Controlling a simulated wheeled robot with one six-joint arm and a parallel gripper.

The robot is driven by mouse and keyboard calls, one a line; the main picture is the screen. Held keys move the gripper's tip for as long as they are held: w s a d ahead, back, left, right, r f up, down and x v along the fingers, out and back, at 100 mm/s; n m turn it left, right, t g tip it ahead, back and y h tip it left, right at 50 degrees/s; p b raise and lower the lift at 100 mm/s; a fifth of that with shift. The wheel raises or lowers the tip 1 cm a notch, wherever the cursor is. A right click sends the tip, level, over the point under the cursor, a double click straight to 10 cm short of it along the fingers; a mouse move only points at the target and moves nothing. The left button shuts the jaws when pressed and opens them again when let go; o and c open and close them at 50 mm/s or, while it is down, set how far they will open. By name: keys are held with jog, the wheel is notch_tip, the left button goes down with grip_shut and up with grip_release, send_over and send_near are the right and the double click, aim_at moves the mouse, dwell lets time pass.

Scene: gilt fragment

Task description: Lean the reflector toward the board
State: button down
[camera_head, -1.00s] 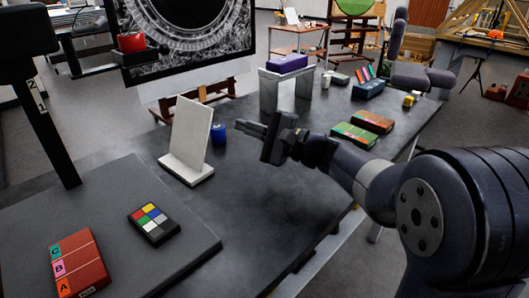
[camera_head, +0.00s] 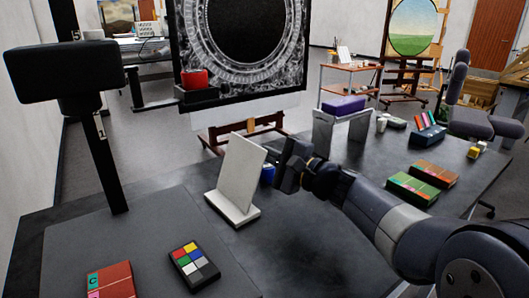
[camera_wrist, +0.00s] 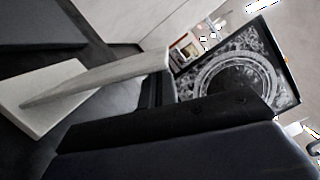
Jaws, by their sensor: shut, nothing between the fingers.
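The reflector is a pale flat panel (camera_head: 240,172) standing tilted on a white base (camera_head: 232,210) on the dark table. It also shows in the wrist view (camera_wrist: 95,78), its base at the left. The board, a dark panel with an ornate ring (camera_head: 240,60), stands on an easel behind the table; it is at the right of the wrist view (camera_wrist: 235,75). My gripper (camera_head: 278,157) is shut and empty, at the right edge of the reflector's upper part.
A colour chart (camera_head: 194,262) and a red box (camera_head: 112,281) lie at the front left. A black post (camera_head: 105,160) rises at left. Red and green boxes (camera_head: 411,189) lie at right. The table's front middle is clear.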

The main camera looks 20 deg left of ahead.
jog(key=shift+s+a, duration=0.1)
jog(key=shift+s+a+r+n+g+b, duration=0.15)
jog(key=shift+s+a+r+n+b, duration=0.15)
jog(key=shift+s+n+b, duration=0.3)
jog(key=shift+s+a+r+n+g+b, duration=0.2)
jog(key=shift+s+a+n+b, duration=0.15)
jog(key=shift+n+b, duration=0.4)
jog(key=s+a+n+h+b, duration=0.1)
jog(key=s+a+n+b, duration=0.3)
jog(key=s+n+b, duration=0.1)
jog(key=shift+s+a+r+n+h, duration=0.15)
jog(key=shift+s+r+n+h, duration=0.3)
jog(key=shift+s, duration=0.15)
